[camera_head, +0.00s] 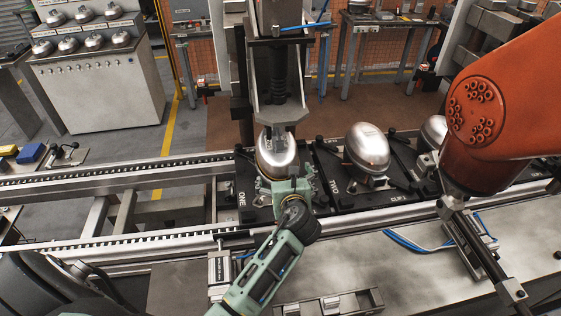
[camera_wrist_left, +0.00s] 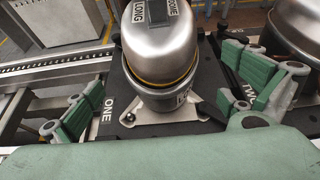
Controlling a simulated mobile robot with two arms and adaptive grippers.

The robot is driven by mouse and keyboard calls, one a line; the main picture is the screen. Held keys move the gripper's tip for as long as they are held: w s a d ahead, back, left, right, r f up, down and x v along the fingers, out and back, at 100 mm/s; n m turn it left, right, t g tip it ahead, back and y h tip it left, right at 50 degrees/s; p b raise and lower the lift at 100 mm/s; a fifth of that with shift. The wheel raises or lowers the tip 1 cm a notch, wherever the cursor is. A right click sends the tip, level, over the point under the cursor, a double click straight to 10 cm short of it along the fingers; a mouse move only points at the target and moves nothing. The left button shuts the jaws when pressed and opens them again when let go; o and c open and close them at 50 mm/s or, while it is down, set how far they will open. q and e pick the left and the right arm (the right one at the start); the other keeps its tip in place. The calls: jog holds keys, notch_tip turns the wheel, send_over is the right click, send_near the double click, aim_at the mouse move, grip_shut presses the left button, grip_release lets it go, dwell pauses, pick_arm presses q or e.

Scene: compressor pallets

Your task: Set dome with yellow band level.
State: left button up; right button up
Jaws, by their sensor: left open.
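The silver dome with the yellow band (camera_head: 277,150) sits on its lower shell on the pallet marked ONE (camera_head: 246,190). My left gripper (camera_head: 290,184) is at the near side of the dome. In the wrist view its green fingers (camera_wrist_left: 172,100) are wide apart, one on each side, with gaps to the dome. My right gripper is not in view.
A dark press head (camera_head: 280,105) hangs just above and behind the dome. A second dome (camera_head: 367,146) stands on pallet TWO to the right. An orange arm (camera_head: 500,110) fills the right side. Conveyor rails (camera_head: 110,245) run left to right.

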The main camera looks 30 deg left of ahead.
aim_at(281, 170)
pick_arm(q)
jog(key=shift+w+a, duration=0.25)
jog(key=shift+w, duration=0.2)
jog(key=shift+x, duration=1.2)
jog(key=x, duration=0.4)
jog(key=shift+p, duration=0.35)
jog(key=shift+w+a+f, duration=0.1)
jog(key=shift+a+f, duration=0.05)
jog(key=shift+c, duration=0.6)
jog(key=c, duration=1.7)
jog(key=o, duration=1.4)
jog(key=shift+c, duration=0.2)
jog(key=o, duration=0.5)
jog(key=shift+c, duration=0.2)
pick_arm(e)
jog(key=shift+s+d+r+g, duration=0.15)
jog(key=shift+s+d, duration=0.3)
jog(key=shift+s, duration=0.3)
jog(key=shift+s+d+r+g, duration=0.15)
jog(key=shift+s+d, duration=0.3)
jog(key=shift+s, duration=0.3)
